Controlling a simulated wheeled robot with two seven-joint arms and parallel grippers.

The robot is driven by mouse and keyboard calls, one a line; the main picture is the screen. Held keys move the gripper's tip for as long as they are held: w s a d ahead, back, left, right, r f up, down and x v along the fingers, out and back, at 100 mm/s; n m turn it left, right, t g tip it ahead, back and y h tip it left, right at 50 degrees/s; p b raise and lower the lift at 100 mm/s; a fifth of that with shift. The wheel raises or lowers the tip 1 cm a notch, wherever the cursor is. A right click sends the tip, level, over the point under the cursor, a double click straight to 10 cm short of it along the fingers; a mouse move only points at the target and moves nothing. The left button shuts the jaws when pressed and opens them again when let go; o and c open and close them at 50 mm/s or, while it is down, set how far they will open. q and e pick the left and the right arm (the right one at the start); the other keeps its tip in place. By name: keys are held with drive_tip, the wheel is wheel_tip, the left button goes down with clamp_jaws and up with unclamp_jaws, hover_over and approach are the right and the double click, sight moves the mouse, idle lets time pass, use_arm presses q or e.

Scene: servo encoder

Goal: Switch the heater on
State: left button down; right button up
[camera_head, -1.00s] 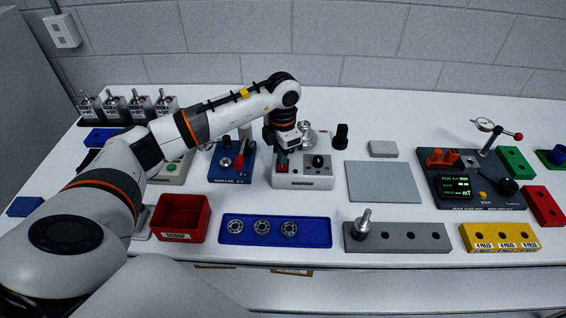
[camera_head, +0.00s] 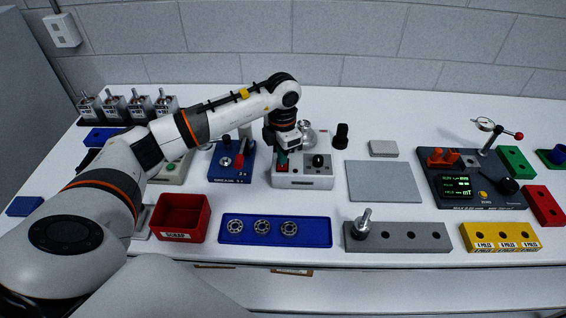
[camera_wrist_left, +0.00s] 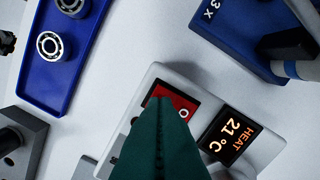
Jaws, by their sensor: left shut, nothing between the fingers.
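The heater is a white box (camera_head: 318,183) in the middle of the table, with a black knob on top. In the left wrist view its display (camera_wrist_left: 229,135) reads "HEAT 21 °C". Beside the display is a red switch (camera_wrist_left: 182,104) with a white mark, partly hidden by my fingers. My left gripper (camera_head: 282,163) points down at the left part of the heater. Its dark green fingers (camera_wrist_left: 166,108) are shut and empty, with the tips over the switch. I cannot tell whether they touch it. My right gripper is not in view.
A blue device (camera_head: 230,172) with a red knob stands just left of the heater. A blue tray (camera_head: 310,238) with several bearings and a red scrap bin (camera_head: 181,237) lie in front. A grey plate (camera_head: 384,182) lies to the right. A meter (camera_head: 480,203) stands farther right.

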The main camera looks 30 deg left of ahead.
use_arm(q)
drive_tip(key=shift+f+b, duration=0.6)
drive_tip(key=shift+f, duration=0.2)
drive_tip(key=shift+r, duration=0.1)
drive_tip(key=shift+r+p, duration=2.25)
drive_tip(key=shift+r, duration=1.25)
drive_tip(key=shift+f, duration=0.1)
